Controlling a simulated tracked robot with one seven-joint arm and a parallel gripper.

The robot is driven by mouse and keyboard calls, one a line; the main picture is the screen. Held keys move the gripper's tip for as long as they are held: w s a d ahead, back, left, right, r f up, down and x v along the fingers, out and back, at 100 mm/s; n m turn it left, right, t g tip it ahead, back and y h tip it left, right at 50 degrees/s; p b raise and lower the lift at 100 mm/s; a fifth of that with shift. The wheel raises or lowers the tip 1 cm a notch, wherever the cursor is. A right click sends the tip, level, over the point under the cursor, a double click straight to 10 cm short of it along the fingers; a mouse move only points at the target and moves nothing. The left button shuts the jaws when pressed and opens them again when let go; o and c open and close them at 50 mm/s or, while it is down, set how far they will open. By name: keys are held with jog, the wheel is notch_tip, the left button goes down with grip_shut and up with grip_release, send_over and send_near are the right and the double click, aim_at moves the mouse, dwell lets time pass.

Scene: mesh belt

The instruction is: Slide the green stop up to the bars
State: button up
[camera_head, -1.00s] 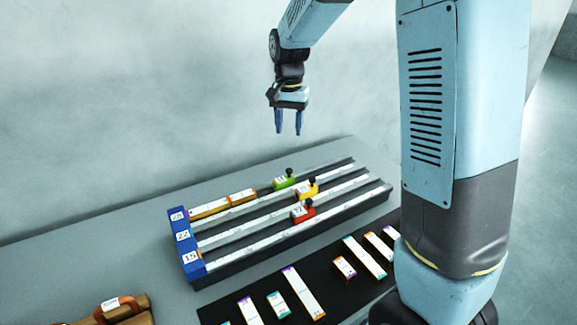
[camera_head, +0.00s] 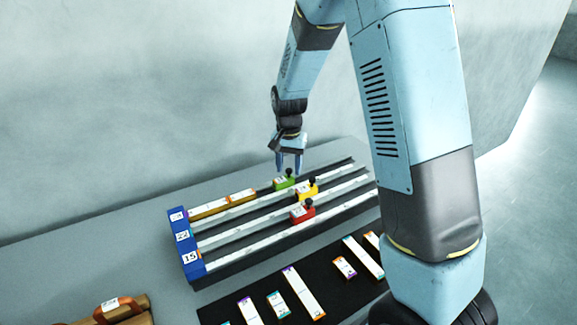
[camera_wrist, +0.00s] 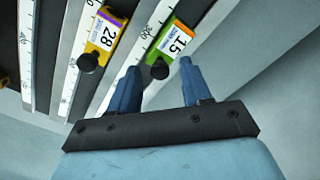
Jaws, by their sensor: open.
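The green stop (camera_head: 284,183) sits in the far channel of the rack, its black knob upward. Bars (camera_head: 222,203), brownish-gold with white labels, lie end to end in that channel, left of the stop with a short gap between. My gripper (camera_head: 289,169) is open, fingers down, over the green stop at its knob. In the wrist view the green stop (camera_wrist: 177,40) lies ahead of the fingers, and its knob appears between the fingertips of my gripper (camera_wrist: 160,68). I cannot tell if the fingers touch it.
A yellow stop (camera_head: 306,191) and a red stop (camera_head: 302,212) sit in the nearer channels. A blue end block (camera_head: 185,245) with number labels closes the rack's left end. Several loose bars lie on a black mat (camera_head: 252,291) in front. A brown case (camera_head: 125,312) is at lower left.

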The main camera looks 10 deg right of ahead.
jog(key=shift+f, duration=0.15)
jog(key=shift+c, duration=0.2)
grip_shut()
dwell(0.4)
